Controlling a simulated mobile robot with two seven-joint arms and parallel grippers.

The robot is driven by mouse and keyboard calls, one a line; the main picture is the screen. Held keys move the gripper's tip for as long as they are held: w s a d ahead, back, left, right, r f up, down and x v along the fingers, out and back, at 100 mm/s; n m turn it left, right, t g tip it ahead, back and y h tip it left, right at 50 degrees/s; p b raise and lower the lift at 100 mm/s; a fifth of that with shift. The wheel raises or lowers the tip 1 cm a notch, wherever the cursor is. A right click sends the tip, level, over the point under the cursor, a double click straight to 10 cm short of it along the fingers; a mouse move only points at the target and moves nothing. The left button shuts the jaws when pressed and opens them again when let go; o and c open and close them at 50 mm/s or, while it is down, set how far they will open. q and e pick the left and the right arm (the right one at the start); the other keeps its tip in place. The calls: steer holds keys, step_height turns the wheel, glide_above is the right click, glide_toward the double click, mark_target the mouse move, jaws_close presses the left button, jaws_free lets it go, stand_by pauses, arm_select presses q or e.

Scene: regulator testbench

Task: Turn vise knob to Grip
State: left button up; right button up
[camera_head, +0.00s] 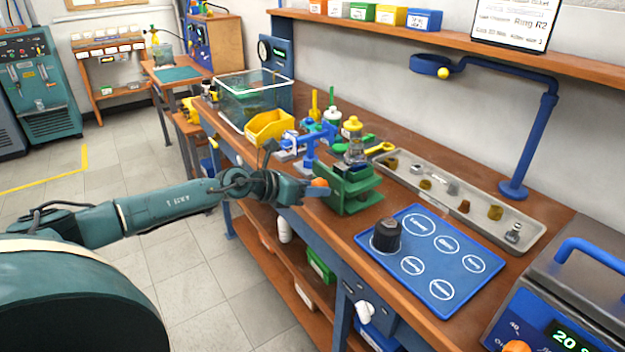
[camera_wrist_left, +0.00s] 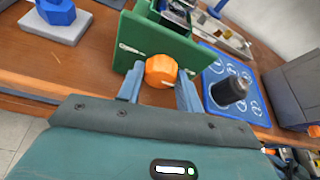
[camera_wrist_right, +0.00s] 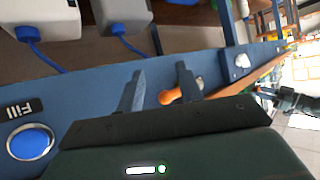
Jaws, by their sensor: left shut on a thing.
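The green vise (camera_head: 347,192) stands on the wooden bench near its front edge, with a yellow-topped clear part (camera_head: 354,145) in its jaws. Its orange knob (camera_head: 319,184) faces my left arm. My left gripper (camera_head: 313,187) is at the knob; in the left wrist view its two fingers (camera_wrist_left: 159,85) are closed on either side of the orange knob (camera_wrist_left: 161,70).
A blue mat (camera_head: 440,262) with labelled circles and a black knob-like cylinder (camera_head: 386,236) lies right of the vise. A grey tray (camera_head: 455,187) of small parts is behind. Beside my right gripper are a blue Fill button (camera_wrist_right: 30,142) and an orange handle (camera_wrist_right: 180,94).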

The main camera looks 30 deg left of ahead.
steer(key=shift+r, duration=0.15)
stand_by(0.4)
arm_select(q)
steer(key=o, duration=1)
steer(key=shift+c, duration=0.2)
steer(key=b+v, duration=1.3)
steer(key=b, duration=0.6)
steer(key=shift+s+d+b, duration=0.15)
steer(key=shift+b, duration=0.2)
arm_select(e)
step_height(320, 180, down, 9)
steer(key=n+t, duration=0.1)
steer(key=t, duration=0.1)
steer(key=shift+w+a+f+n+y, duration=0.2)
steer(key=shift+w+a+n+y, duration=0.05)
steer(key=shift+n+y, duration=0.05)
